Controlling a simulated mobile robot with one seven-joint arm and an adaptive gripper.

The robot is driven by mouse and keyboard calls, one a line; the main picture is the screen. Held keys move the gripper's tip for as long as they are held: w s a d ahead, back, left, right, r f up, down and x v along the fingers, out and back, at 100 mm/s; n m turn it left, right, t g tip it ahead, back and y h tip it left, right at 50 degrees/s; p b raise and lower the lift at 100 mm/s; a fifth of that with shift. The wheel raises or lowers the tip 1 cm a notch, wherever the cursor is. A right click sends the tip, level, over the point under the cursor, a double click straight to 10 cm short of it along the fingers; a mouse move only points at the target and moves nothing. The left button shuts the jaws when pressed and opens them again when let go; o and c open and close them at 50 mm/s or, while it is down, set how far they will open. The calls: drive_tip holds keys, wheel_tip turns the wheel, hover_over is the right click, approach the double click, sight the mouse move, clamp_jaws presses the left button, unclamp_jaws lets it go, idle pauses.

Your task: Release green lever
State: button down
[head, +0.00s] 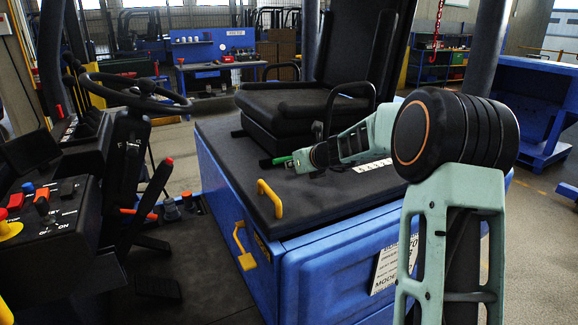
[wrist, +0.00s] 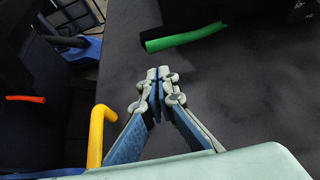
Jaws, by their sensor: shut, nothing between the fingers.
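The green lever (wrist: 186,37) is a short green bar at the top of the wrist view, lying nearly level across the picture with its right end at a dark block. In the head view the green lever (head: 281,160) shows small beside the seat base, close to the end of my arm. My gripper (wrist: 157,74) is shut and empty, its fingertips together above the dark top of the blue housing. In the wrist picture the fingertips lie just below the green lever, with a gap between them. The head view does not show the fingertips clearly.
A yellow handle (wrist: 97,138) stands left of my fingers in the wrist view; it also stands on the housing's near edge in the head view (head: 269,197). A black seat (head: 305,105) rises behind. A steering wheel (head: 135,92) and control console (head: 50,215) are at left.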

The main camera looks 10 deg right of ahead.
sight(281, 177)
drive_tip(key=p+x, duration=0.1)
drive_tip(key=x, duration=0.7)
drive_tip(key=shift+w+a+f, duration=0.1)
drive_tip(key=shift+w+f, duration=0.15)
drive_tip(key=shift+r+p, duration=0.1)
drive_tip(key=shift+p, duration=0.2)
